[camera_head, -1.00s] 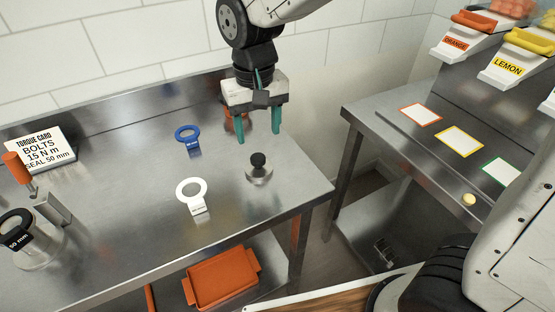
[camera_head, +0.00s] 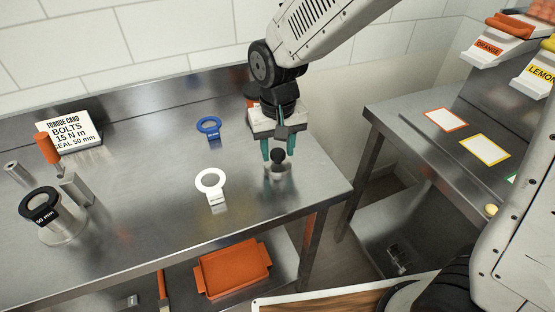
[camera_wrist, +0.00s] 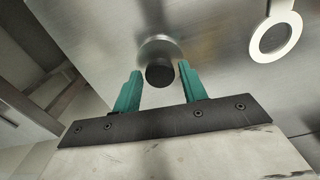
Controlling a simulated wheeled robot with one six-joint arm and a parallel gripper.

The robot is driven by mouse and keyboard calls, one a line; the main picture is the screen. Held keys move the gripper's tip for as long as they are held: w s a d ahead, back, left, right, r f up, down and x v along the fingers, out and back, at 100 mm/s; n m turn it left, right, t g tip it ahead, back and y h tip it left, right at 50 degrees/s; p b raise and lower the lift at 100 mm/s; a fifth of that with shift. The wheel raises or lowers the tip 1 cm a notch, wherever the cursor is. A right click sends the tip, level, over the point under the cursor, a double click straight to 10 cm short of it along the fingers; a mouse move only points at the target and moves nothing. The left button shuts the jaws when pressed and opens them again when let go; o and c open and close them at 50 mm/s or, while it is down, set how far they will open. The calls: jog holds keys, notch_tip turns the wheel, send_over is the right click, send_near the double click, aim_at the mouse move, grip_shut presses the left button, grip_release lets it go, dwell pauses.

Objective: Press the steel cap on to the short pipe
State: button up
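The steel cap (camera_head: 279,172) with a round black knob stands on the steel table near its right end. It also shows in the wrist view (camera_wrist: 160,45), with the black knob (camera_wrist: 160,73) nearest the camera. My gripper (camera_head: 280,160) is open above the cap, its green fingertips on either side of the knob. In the wrist view my gripper (camera_wrist: 159,70) shows gaps between the knob and both fingers. A steel cylinder (camera_head: 65,227) with a black "50 mm" ring stands at the table's left; I cannot tell whether it is the short pipe.
A white ring tag (camera_head: 211,182) and a blue ring tag (camera_head: 208,127) lie left of the cap. An orange-handled tool (camera_head: 47,150), a metal block (camera_head: 76,190) and a torque card (camera_head: 70,133) are at the left. An orange tray (camera_head: 232,270) sits on the lower shelf.

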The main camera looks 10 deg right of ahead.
aim_at(278, 154)
jog(key=c, duration=0.7)
jog(key=shift+o, duration=0.2)
jog(key=shift+r, duration=0.45)
jog(key=r, duration=0.3)
jog(key=shift+s, duration=0.2)
jog(key=s+d, duration=0.2)
jog(key=s, duration=0.5)
jog(key=s+d+r, duration=0.1)
jog(key=s+d, duration=0.1)
jog(key=s, duration=0.6)
jog(key=shift+d, duration=0.25)
